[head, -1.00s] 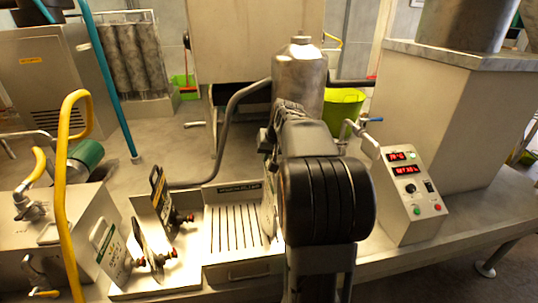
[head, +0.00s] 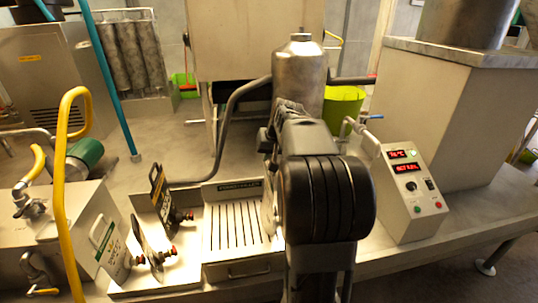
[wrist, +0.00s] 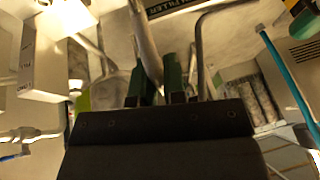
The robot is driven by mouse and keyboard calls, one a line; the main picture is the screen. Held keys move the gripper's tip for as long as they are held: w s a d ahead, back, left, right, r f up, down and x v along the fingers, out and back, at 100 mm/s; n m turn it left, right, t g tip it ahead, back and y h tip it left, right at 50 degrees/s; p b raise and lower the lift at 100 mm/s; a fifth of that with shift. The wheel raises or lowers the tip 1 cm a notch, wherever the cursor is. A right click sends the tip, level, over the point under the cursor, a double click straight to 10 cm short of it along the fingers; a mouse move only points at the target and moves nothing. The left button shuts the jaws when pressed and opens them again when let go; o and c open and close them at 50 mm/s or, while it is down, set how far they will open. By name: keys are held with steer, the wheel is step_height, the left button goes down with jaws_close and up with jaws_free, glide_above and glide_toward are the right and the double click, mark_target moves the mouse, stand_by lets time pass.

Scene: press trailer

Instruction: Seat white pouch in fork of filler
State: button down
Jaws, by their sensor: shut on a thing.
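My gripper's fingers (wrist: 158,82) show in the wrist view, shut on a pale, narrow thing (wrist: 147,42) seen nearly edge-on, which I take to be the white pouch. In the head view my arm hides the fingers; a pale edge of the held thing (head: 267,217) shows just left of the arm, above the right side of the slotted tray. The filler has a steel tank (head: 299,75) behind my arm. Its fork is hidden, so I cannot tell how the pouch stands to it.
The slotted tray (head: 236,267) lies in front of the filler. A control panel (head: 411,190) stands close on the right. A grey hose (head: 225,125) curves behind.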

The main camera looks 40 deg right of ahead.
steer(key=shift+f, duration=0.2)
steer(key=c, duration=1.1)
jaws_free()
steer(key=v, duration=1.4)
steer(key=shift+b, duration=0.35)
